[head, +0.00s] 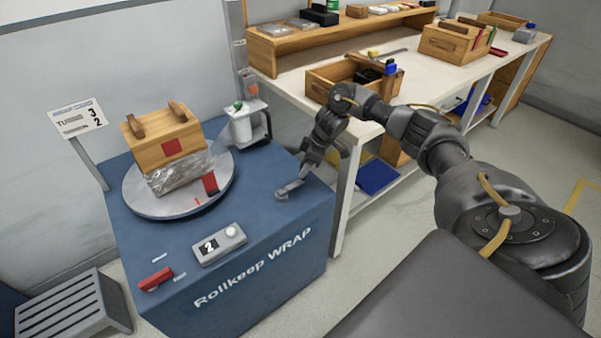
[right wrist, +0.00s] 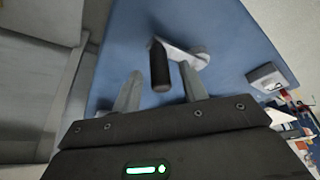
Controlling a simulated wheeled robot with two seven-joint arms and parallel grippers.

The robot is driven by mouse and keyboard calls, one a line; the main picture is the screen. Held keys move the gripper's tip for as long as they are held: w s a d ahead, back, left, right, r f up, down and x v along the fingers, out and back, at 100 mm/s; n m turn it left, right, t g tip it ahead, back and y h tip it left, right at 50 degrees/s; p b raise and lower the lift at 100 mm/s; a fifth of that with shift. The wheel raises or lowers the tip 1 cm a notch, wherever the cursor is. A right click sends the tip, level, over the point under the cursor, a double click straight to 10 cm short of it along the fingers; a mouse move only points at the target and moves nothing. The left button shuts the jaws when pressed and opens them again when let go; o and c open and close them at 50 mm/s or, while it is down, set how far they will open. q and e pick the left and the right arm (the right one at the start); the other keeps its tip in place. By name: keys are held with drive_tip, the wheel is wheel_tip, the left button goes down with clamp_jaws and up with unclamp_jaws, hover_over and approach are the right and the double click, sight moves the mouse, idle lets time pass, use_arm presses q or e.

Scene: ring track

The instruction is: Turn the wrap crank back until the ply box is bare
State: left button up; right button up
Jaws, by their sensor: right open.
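The wrap crank (head: 290,190) is a grey arm on the right part of the blue machine's top. In the right wrist view its grey arm (right wrist: 187,53) carries an upright black handle (right wrist: 160,68). My right gripper (head: 305,170) is over the crank. In the right wrist view the open fingers (right wrist: 161,76) are on either side of the handle, with gaps showing. The ply box (head: 158,150) stands on a round grey turntable (head: 140,206). Clear film (head: 180,173) covers its lower part; the upper wood is bare. My left gripper is not in view.
A counter box (head: 220,245) on the blue machine (head: 265,250) reads 2. A film roll (head: 241,127) stands on a post behind the turntable. A red-handled tool (head: 155,279) lies in front. A sign (head: 78,118) stands at left, a workbench (head: 430,80) at right.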

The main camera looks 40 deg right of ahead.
drive_tip(key=shift+x, duration=1.7)
drive_tip(key=shift+r, duration=0.1)
clamp_jaws()
